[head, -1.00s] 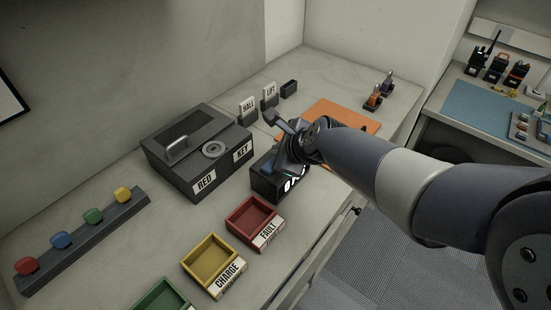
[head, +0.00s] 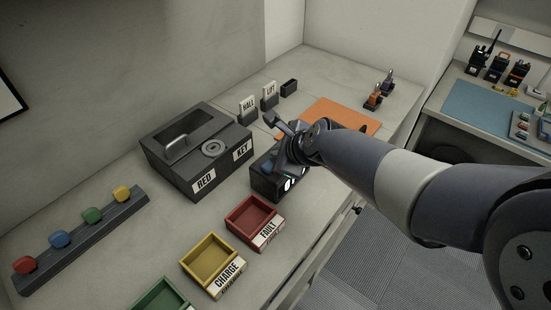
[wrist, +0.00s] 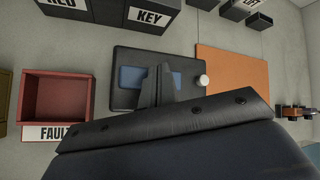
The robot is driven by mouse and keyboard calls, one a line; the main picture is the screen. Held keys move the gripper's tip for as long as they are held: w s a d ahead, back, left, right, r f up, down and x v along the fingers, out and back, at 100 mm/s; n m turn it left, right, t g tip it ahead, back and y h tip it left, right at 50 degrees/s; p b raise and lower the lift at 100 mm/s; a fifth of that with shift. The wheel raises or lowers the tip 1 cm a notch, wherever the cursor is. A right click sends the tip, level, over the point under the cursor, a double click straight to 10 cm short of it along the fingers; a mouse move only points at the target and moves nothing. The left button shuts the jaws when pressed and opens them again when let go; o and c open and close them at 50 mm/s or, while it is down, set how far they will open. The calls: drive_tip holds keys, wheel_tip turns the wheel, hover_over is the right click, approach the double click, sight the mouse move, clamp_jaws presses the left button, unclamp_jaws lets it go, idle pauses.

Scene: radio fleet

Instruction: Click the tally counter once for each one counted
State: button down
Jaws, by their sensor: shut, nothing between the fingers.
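The tally counter (head: 263,183) is a dark box with a lit white display on its front, near the front edge of the bench. In the wrist view the counter (wrist: 122,98) shows from above, with a blue pad (wrist: 130,77) on its top and a white round knob at its right edge. My gripper (wrist: 158,72) is shut and empty, its fingertips over the blue pad, hiding the pad's middle. In the head view my gripper (head: 289,160) is at the counter's top and covers part of the display. I cannot tell whether the fingertips touch the pad.
A dark case labelled RED KEY (head: 180,172) stands left of the counter. A red FAULT tray (head: 243,212) and a yellow CHARGE tray (head: 202,252) lie in front. An orange mat (head: 345,117) lies behind. HALL and LIFT holders (head: 247,112) stand farther back.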

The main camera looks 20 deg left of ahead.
drive_tip(key=shift+f+b, duration=0.4)
drive_tip(key=shift+f, duration=0.1)
idle(0.7)
idle(0.3)
drive_tip(key=shift+r+p, duration=0.95)
drive_tip(key=shift+p, duration=0.1)
wheel_tip(320, 180, up, 5)
drive_tip(key=p, duration=0.5)
drive_tip(key=shift+r, duration=0.1)
idle(2.0)
wheel_tip(320, 180, up, 4)
drive_tip(key=p, duration=0.6)
